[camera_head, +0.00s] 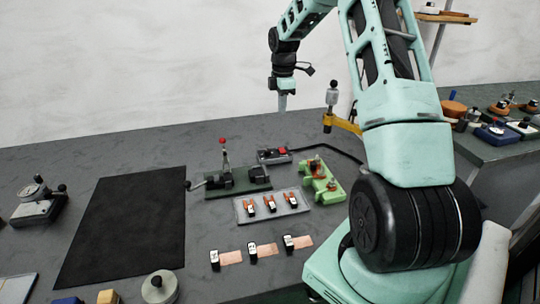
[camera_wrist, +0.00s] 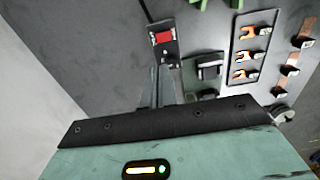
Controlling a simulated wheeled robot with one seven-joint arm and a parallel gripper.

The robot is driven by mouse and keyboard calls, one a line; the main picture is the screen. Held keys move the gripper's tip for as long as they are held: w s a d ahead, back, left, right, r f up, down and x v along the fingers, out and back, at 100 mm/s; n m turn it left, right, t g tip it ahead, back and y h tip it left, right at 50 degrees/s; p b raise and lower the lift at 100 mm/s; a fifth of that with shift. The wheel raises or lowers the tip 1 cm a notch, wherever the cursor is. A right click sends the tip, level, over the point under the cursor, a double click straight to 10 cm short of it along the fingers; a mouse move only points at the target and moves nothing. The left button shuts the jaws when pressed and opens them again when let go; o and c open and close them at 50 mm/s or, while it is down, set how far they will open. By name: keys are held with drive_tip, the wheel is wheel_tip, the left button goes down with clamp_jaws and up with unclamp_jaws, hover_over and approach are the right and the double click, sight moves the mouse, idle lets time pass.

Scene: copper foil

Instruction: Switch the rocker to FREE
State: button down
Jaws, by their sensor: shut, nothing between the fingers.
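The rocker (camera_head: 281,151) is a red switch on a small dark grey box (camera_head: 265,158) at the back middle of the table. In the wrist view the red rocker (camera_wrist: 163,38) lies just beyond my fingertips. Any lettering by it is too small to read, and I cannot tell which way it is tipped. My gripper (camera_head: 283,106) points down, shut and empty, well above the table's back part. In the wrist view its closed fingers (camera_wrist: 160,72) are close together, with the box's near end beside them. The gripper appears apart from the rocker.
A dark cable (camera_head: 335,152) leaves the box. A green base with a red-knobbed lever (camera_head: 224,150) stands left of it, and a green fixture (camera_head: 322,182) to the right. A grey plate with orange clips (camera_head: 242,212) lies in front. A black mat (camera_head: 125,225) is bare.

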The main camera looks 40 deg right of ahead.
sight(281, 149)
drive_tip(key=shift+r, duration=0.1)
idle(0.3)
wheel_tip(281, 149, down, 13)
drive_tip(key=p, duration=0.2)
drive_tip(key=shift+r+p, duration=0.15)
drive_tip(key=shift+p, duration=0.15)
drive_tip(key=shift+f, duration=0.65)
drive_tip(key=shift+w+f, duration=0.1)
drive_tip(key=shift+f, duration=0.15)
drive_tip(key=shift+s+a+f, duration=0.1)
drive_tip(key=shift+s, duration=0.1)
